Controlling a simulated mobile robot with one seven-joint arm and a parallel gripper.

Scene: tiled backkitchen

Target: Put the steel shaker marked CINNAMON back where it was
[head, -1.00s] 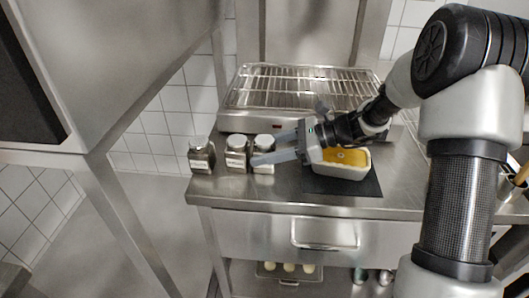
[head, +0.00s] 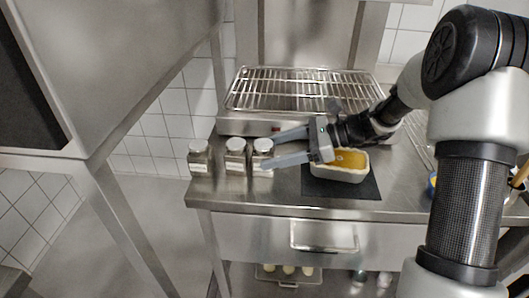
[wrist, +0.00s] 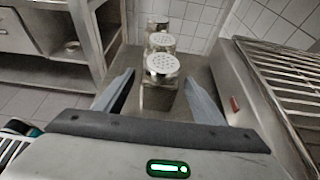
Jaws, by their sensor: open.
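Three steel-lidded shakers stand upright in a row at the left end of the steel counter: a left shaker (head: 199,158), a middle shaker (head: 236,156) and a right shaker (head: 262,148). Their labels are too small to read, so I cannot tell which is marked CINNAMON. My gripper (head: 270,151) is open at the right shaker, its fingers pointing left. In the wrist view the nearest shaker (wrist: 162,67) shows between the spread fingers (wrist: 160,80), with the other two behind it. I see no finger touching it.
A wire-rack appliance (head: 300,90) stands behind the shakers. A cream dish with yellow contents (head: 341,172) sits on a dark mat (head: 335,188) below my gripper. The counter's left edge lies close to the left shaker.

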